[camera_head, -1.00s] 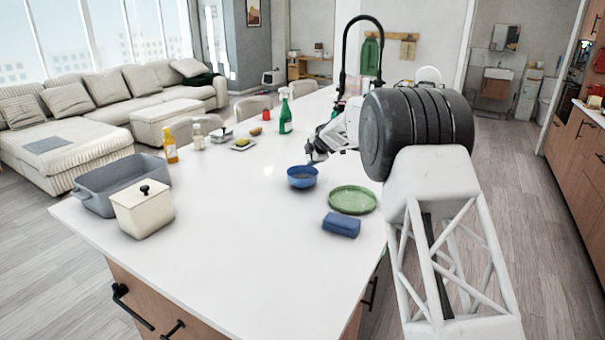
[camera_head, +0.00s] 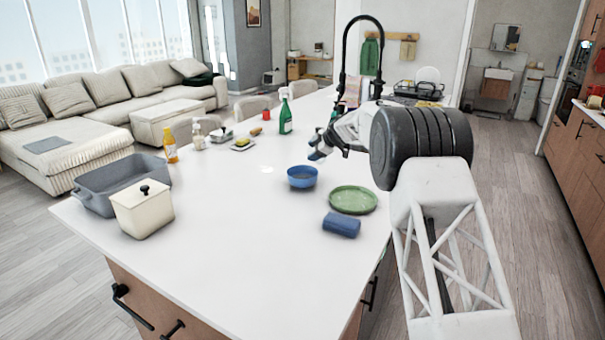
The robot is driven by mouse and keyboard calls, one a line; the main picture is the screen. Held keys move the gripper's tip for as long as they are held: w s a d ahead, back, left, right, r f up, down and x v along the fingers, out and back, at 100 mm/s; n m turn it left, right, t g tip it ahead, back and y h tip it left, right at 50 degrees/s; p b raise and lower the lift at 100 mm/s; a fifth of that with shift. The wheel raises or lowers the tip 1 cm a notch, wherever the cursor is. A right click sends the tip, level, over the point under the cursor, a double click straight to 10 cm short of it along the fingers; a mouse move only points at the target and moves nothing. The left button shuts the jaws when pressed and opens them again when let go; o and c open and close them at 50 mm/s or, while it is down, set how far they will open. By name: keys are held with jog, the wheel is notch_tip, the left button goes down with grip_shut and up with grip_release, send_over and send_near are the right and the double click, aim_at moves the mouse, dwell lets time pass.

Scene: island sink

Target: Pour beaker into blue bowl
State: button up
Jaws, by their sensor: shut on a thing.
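The blue bowl (camera_head: 302,177) stands upright on the white island counter, left of the green plate. My gripper (camera_head: 320,146) is behind the bowl and a little to its right, above the counter. It is shut on a small, partly see-through thing that looks like the beaker (camera_head: 317,156). The beaker is small here and partly covered by the fingers, so its tilt and contents cannot be told. The beaker appears apart from the bowl. The bottom of the bowl is not clear enough to show any contents.
A grey basin (camera_head: 95,190) and a cream lidded canister (camera_head: 143,210) stand at left. Bottles (camera_head: 285,117) stand farther back. The front middle of the counter is clear.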

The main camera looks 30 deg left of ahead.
jog(key=shift+w+r, duration=0.2)
jog(key=shift+w+d+f+m+g, duration=0.2)
jog(key=shift+w+f+m+g, duration=0.2)
jog(key=shift+w+f+g, duration=0.1)
jog(key=shift+w+d+f+m+g+y, duration=0.2)
jog(key=shift+w+f+m+g+y, duration=0.2)
jog(key=shift+w+f, duration=0.2)
jog(key=shift+w+d+f+m+g+y, duration=0.25)
jog(key=shift+w+f+g+y, duration=0.1)
jog(key=shift+w+f+g, duration=0.25)
jog(key=shift+w+d+f+m+g+y, duration=0.2)
jog(key=shift+w+f+m+g+y, duration=0.25)
jog(key=shift+w, duration=0.25)
jog(key=shift+w+d+f+m+g, duration=0.1)
jog(key=shift+w+d+m+g, duration=0.05)
jog(key=shift+w+g, duration=0.2)
jog(key=shift+w+d+m+g, duration=0.1)
jog(key=shift+w+m+g, duration=0.1)
jog(key=shift+w, duration=0.2)
jog(key=shift+w+y, duration=0.1)
jog(key=shift+y, duration=0.2)
